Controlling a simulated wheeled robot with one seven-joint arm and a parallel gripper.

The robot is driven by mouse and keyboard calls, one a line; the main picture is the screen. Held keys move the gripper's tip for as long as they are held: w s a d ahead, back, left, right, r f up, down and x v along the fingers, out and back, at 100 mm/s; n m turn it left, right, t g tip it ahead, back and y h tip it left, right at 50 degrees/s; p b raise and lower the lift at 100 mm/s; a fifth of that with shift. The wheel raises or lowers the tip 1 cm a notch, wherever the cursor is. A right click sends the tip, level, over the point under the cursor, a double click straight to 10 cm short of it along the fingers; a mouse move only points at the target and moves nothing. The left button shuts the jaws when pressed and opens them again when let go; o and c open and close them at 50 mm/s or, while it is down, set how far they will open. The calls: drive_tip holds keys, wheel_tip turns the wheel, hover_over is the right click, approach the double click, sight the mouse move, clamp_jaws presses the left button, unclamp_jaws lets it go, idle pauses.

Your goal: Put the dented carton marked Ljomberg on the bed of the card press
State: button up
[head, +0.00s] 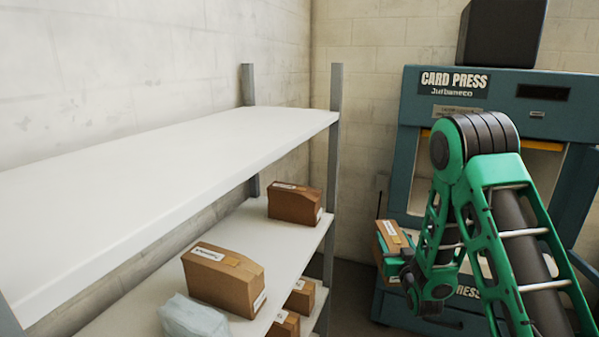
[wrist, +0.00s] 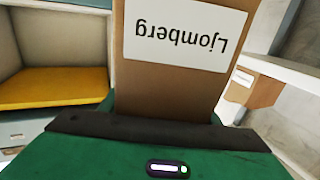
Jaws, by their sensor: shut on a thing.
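My gripper (head: 404,262) is shut on a brown carton (head: 391,238) and holds it in the air beside the front of the card press (head: 457,82). In the wrist view the same carton (wrist: 165,88) shows a white label reading "Ljomberg", upside down in that picture. No dent can be made out on the visible part. The bed of the card press shows in the wrist view as a yellow slab (wrist: 50,90) in an open recess, left of and apart from the carton. My arm hides much of the press in the head view.
A white shelf rack (head: 150,160) stands at the left. Its middle level holds a dark brown carton (head: 293,205), a larger labelled carton (head: 222,278) and a grey bag (head: 192,318). Smaller cartons (head: 300,297) sit below. A black box (head: 500,35) stands on the press.

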drive_tip(key=s+f, duration=0.1)
drive_tip(key=f, duration=0.2)
drive_tip(key=s+f, duration=0.2)
drive_tip(key=f, duration=0.1)
drive_tip(key=s+f, duration=0.2)
drive_tip(key=f, duration=0.1)
drive_tip(key=shift+s+d, duration=0.15)
drive_tip(key=shift+s+f, duration=0.25)
drive_tip(key=shift+f, duration=0.05)
drive_tip(key=shift+s, duration=0.15)
